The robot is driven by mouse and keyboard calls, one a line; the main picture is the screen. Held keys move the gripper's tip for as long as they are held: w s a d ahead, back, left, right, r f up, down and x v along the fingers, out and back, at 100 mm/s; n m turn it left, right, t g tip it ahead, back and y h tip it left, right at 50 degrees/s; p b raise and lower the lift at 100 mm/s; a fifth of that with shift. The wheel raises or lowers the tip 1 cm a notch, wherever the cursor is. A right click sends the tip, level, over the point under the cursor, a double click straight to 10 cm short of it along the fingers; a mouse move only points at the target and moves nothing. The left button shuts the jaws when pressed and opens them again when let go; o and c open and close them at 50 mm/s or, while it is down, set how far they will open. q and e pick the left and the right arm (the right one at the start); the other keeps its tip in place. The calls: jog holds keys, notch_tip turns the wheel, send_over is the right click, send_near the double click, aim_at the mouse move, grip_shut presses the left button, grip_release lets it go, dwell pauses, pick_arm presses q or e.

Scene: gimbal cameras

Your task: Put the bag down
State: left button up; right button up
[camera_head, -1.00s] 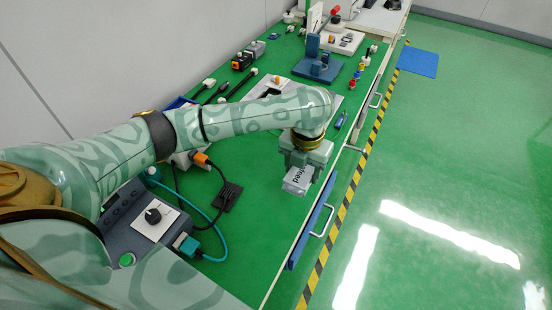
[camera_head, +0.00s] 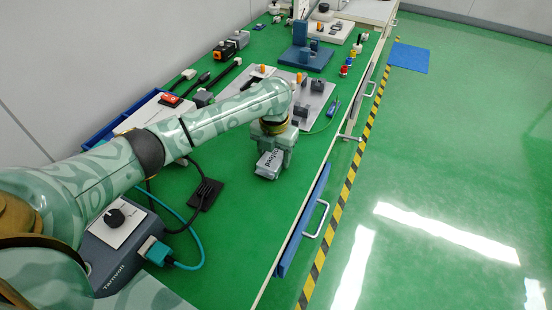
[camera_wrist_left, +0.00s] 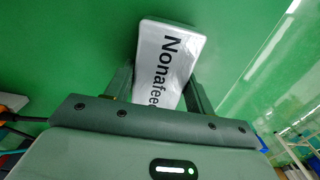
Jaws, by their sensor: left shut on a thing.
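The bag (camera_head: 269,164) is a small silvery-white packet with dark lettering. It is over the green bench top (camera_head: 236,226); I cannot tell whether it touches the surface. My left gripper (camera_head: 271,157) is shut on it. In the left wrist view the bag (camera_wrist_left: 168,62) sticks out beyond the fingers of the left gripper (camera_wrist_left: 160,90), with its printed face towards the camera. My right gripper is not in view.
A black cable pad (camera_head: 206,194) lies left of the bag, and a grey instrument (camera_head: 110,250) stands at the lower left. A light board with fittings (camera_head: 316,98) is behind.

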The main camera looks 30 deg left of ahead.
aim_at(274, 155)
pick_arm(q)
jog(key=shift+c, duration=0.3)
jog(key=shift+f, duration=0.2)
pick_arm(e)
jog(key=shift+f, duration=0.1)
pick_arm(q)
jog(key=o, duration=1.1)
jog(key=shift+c, duration=0.2)
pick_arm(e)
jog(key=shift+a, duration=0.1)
pick_arm(q)
notch_tip(274, 155, up, 12)
jog(key=p, duration=0.6)
jog(key=shift+r+p, duration=0.15)
jog(key=shift+p, duration=0.15)
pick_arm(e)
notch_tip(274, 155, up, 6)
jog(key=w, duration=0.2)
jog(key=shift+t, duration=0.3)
